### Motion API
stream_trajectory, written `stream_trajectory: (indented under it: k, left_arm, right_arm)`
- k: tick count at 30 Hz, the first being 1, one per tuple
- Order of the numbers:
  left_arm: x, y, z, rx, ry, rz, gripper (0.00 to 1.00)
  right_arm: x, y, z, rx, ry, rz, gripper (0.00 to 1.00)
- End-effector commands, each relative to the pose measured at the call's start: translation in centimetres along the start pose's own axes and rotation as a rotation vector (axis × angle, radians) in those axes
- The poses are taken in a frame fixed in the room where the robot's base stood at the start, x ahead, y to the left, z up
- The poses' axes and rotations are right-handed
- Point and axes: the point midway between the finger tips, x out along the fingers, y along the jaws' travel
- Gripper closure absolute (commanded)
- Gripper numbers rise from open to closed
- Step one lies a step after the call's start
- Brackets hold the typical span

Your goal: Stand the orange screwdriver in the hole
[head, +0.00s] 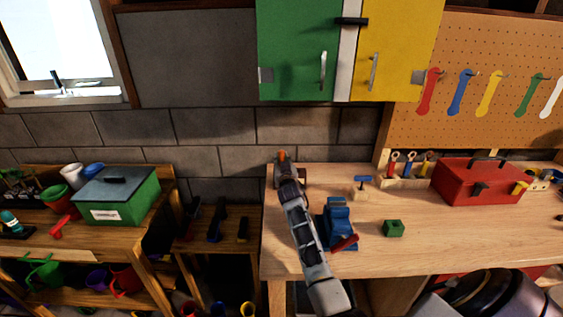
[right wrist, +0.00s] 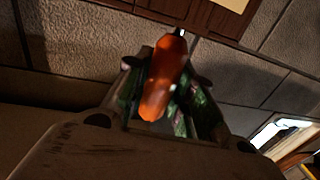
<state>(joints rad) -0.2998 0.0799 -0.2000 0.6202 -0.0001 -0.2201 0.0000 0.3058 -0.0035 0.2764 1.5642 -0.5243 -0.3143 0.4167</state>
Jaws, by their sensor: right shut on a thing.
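The orange screwdriver (right wrist: 163,80) is between the fingers of my right gripper (right wrist: 160,105) in the right wrist view. Its orange handle shows, with a short bit of metal at the upper end. In the head view only a small orange tip of the screwdriver (head: 282,153) shows at the end of my right gripper (head: 283,160). That gripper is shut on it, over the left back part of the workbench (head: 400,243), near the wall. I cannot make out the hole clearly. A wooden tool rack (head: 402,183) holding several tools stands at the bench's back. My left gripper is not in view.
A blue vise (head: 338,217) with a red handle stands close right of my right arm. A red toolbox (head: 478,182) stands beyond the rack. The front middle of the bench is clear.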

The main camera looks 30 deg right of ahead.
Motion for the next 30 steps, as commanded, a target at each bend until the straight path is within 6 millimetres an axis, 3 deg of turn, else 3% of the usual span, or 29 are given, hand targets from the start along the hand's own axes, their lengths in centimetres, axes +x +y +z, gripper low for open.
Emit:
stream_trajectory:
  k: [20, 21, 26, 30]
  left_arm:
    - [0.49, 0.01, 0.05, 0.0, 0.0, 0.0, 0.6]
    - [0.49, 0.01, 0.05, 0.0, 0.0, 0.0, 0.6]
    - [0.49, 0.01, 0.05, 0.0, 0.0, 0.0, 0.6]
    - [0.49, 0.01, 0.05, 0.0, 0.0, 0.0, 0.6]
  right_arm:
    - [0.0, -0.02, 0.62, 0.0, 0.001, 0.0, 1.0]
    - [0.0, -0.02, 0.62, 0.0, 0.001, 0.0, 0.71]
    - [0.0, -0.01, 0.63, 0.0, 0.0, 0.0, 0.51]
    - [0.0, -0.01, 0.64, 0.0, 0.0, 0.0, 0.51]
